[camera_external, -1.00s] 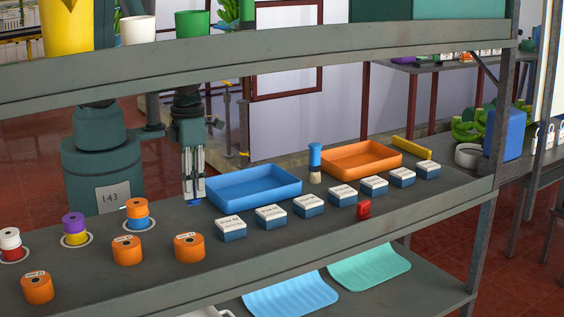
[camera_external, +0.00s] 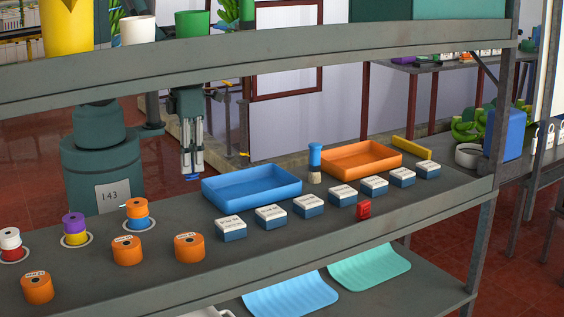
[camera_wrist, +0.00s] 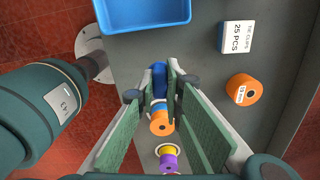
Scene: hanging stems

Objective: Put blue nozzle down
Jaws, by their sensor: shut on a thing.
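The blue nozzle (camera_external: 193,178) shows as a small blue piece at the tips of my gripper (camera_external: 192,165) in the external view. My gripper points down, shut on the nozzle, above the shelf and just left of the blue tray (camera_external: 252,187). In the wrist view the nozzle (camera_wrist: 159,78) is a blue shape between the fingers of my gripper (camera_wrist: 160,92). The fingers hide part of it. The nozzle appears clear of the shelf.
An orange-and-blue spool stack (camera_external: 137,215) and single orange spools (camera_external: 189,247) stand to the left and in front. Several small boxes (camera_external: 230,228) line the shelf right of them. A brush (camera_external: 315,163) and orange tray (camera_external: 360,158) stand farther right. An upper shelf edge (camera_external: 260,47) crosses above.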

